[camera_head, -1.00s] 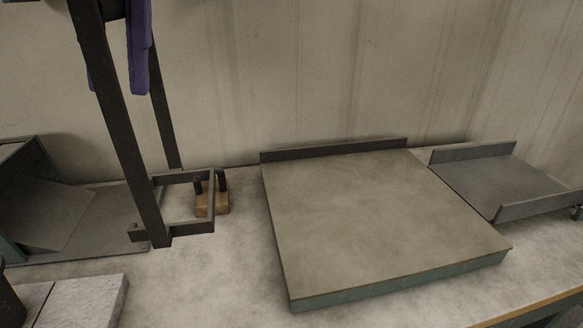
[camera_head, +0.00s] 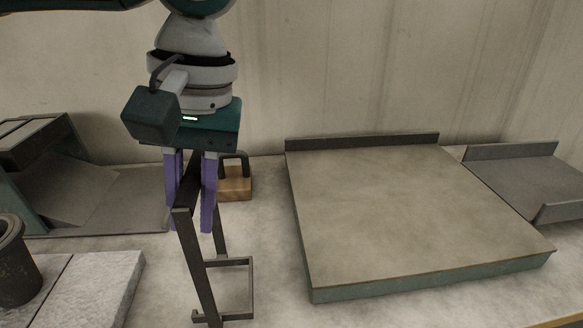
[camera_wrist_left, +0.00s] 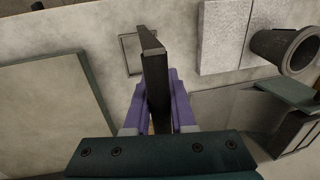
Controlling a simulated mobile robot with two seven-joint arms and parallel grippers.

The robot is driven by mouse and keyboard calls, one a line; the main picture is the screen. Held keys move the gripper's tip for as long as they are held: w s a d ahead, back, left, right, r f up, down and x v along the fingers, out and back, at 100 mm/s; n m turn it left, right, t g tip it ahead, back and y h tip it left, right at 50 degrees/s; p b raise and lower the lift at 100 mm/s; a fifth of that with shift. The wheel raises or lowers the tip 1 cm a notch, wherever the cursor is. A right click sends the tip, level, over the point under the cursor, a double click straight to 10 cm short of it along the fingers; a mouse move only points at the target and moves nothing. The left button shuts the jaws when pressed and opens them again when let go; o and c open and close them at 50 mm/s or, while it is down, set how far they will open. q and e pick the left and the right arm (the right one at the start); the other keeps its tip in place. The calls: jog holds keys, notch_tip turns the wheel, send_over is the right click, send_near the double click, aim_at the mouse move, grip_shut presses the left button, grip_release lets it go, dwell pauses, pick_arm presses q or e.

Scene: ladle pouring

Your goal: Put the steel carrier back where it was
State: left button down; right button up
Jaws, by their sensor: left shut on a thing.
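The steel carrier (camera_head: 202,278) is a dark frame with tall uprights and a rectangular ring (camera_head: 249,285) at its lower end. My left gripper (camera_head: 190,228), with purple fingers, is shut on its upper part. My right gripper is not in view.
A wooden block with a dark handle (camera_head: 235,186) stands just behind the carrier. A large flat plate (camera_head: 410,215) lies to the right, with a grey tray (camera_head: 525,185) beyond. A dark pot (camera_head: 16,270) and pale slabs (camera_head: 95,290) are at the left.

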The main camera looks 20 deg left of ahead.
pick_arm(q)
jog(key=shift+f, duration=0.45)
jog(key=c, duration=0.8)
grip_release()
jog(key=shift+o, duration=0.2)
